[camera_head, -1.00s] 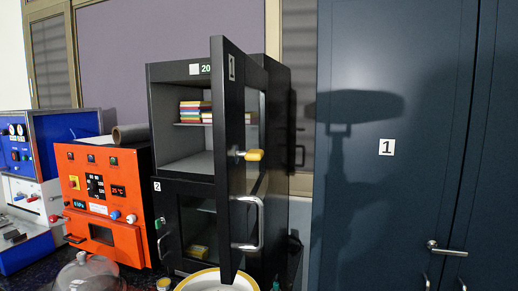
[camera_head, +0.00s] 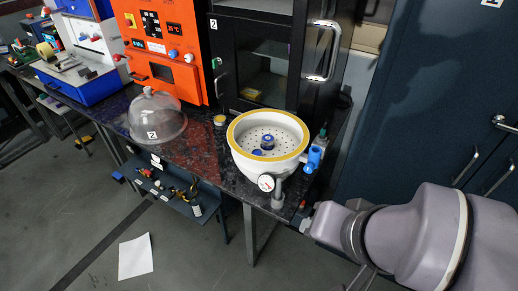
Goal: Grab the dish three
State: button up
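A white bowl-shaped vessel (camera_head: 240,160) with a yellow rim stands open at the counter's front edge. On its perforated plate sits a small round blue-and-white dish (camera_head: 267,142). A second blue item (camera_head: 257,153) lies just in front of it. I cannot read a number on either, so I cannot tell which is dish three. My arm (camera_head: 420,235) reaches in from the lower right, apart from the vessel. My gripper's fingers cannot be made out clearly.
A clear dome lid (camera_head: 157,118) marked 2 stands left of the vessel. A gauge (camera_head: 266,182) and blue valve (camera_head: 315,157) stick out from the vessel. Behind are an orange oven (camera_head: 165,45) and a black cabinet (camera_head: 255,60). A low shelf (camera_head: 175,195) hangs below the counter.

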aim_at(257, 152)
jog(key=i+j+z, duration=0.15)
jog(key=j+z, duration=0.25)
jog(key=i+j+z, duration=0.1)
jog(key=j+z, duration=0.7)
jog(key=j, duration=0.2)
jog(key=j+z, duration=0.4)
jog(key=j, duration=0.15)
jog(key=k+j+z, duration=0.15)
jog(key=j+z, duration=0.25)
jog(key=k+j+z, duration=0.15)
jog(key=j+z, duration=0.2)
jog(key=j, duration=0.15)
jog(key=k+j+z, duration=0.25)
jog(key=j+z, duration=0.15)
jog(key=k+j+z, duration=0.25)
jog(key=z, duration=0.15)
jog(key=j+z, duration=0.1)
jog(key=j, duration=0.35)
jog(key=i+j+z, duration=0.1)
jog(key=j, duration=0.35)
